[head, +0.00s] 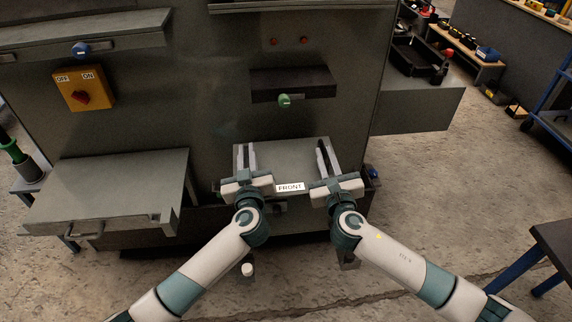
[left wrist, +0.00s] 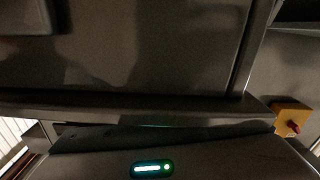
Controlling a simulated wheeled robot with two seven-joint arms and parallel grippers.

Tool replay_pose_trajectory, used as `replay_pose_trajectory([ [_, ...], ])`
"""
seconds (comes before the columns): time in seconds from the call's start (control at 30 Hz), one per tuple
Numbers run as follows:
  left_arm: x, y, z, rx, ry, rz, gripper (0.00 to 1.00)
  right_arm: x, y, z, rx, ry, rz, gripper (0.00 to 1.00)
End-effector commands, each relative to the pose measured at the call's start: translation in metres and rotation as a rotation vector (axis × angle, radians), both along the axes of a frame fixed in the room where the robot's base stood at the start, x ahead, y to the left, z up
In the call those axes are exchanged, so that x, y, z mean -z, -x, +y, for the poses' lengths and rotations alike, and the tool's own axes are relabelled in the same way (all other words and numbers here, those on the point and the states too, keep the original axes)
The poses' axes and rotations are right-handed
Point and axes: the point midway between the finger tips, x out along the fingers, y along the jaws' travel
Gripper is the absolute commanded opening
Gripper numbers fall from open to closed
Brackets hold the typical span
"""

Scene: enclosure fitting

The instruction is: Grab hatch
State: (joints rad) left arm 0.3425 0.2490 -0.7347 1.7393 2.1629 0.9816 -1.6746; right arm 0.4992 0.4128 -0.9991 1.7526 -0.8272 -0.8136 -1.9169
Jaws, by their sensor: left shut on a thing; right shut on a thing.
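The hatch (head: 284,163) is a grey flat panel with a white FRONT label (head: 290,187) on its near edge. It sits low at the front of the big grey enclosure (head: 200,100), with a light bar along each side. My left gripper (head: 245,180) is shut on the hatch at its left side. My right gripper (head: 334,181) is shut on the hatch at its right side. The fingertips partly cover the bars, so the exact contact is hidden. The left wrist view shows mostly dark metal surfaces, and I cannot tell the hatch apart there.
A yellow OFF/ON switch box (head: 84,88) with a red knob is on the enclosure. A grey shelf with a handle (head: 110,190) juts out at left. A dark ledge (head: 292,83) with a green knob is above the hatch. A dark table (head: 553,240) stands at right. Floor between is open.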

Motion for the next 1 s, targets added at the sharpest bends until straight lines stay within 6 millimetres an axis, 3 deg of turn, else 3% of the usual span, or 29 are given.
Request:
replay_pose_trajectory([
  [0.6, 0.001, 0.0, 0.001, -0.003, 0.001, 0.001, 0.0, 0.001, 0.0, -0.002, 0.003, 0.005, 0.0, 0.0],
  [1.0, -0.011, 0.0, 0.001, -0.002, 0.001, -0.002, 0.0, -0.011, -0.001, -0.002, 0.004, 0.004, -0.002, 0.0],
])
